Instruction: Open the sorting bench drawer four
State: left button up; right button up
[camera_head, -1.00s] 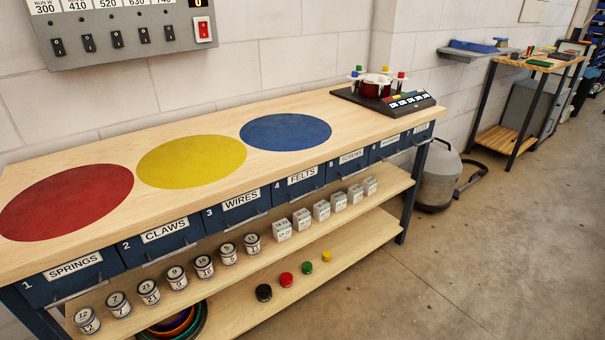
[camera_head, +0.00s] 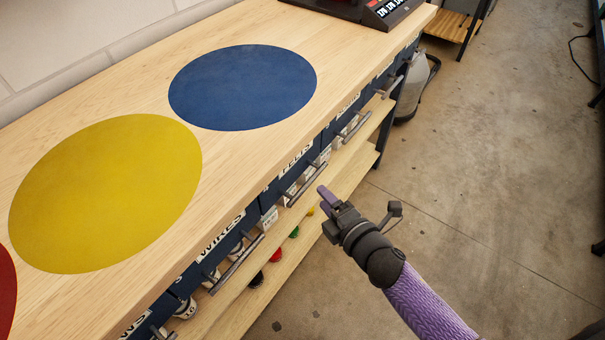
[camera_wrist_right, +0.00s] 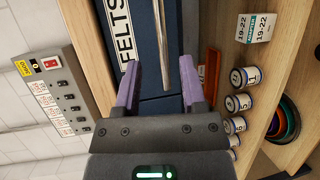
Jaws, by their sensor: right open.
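Drawer four is the blue front with the FELTS label (camera_head: 297,160), under the bench top's front edge; it is shut. Its grey bar handle (camera_head: 306,186) sticks out in front. My right gripper (camera_head: 322,194) is just in front of this handle, near its right end. In the right wrist view the FELTS label (camera_wrist_right: 122,35) lies left of the handle (camera_wrist_right: 161,40). There the two purple fingers of my right gripper (camera_wrist_right: 159,85) are apart, with the handle's end showing between them. Whether they touch it I cannot tell. My left gripper is out of view.
The bench top (camera_head: 235,165) has red, yellow and blue discs. The WIRES drawer handle (camera_head: 237,263) is to the left, and another handle (camera_head: 356,127) to the right. Cans (camera_wrist_right: 238,103) and boxes stand on the shelf below. The floor (camera_head: 470,160) at right is clear.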

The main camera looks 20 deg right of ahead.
aim_at(309, 182)
jog(key=b+x, duration=0.2)
jog(key=x, duration=0.4)
jog(key=shift+w+f, duration=0.2)
jog(key=shift+w, duration=0.1)
grip_shut()
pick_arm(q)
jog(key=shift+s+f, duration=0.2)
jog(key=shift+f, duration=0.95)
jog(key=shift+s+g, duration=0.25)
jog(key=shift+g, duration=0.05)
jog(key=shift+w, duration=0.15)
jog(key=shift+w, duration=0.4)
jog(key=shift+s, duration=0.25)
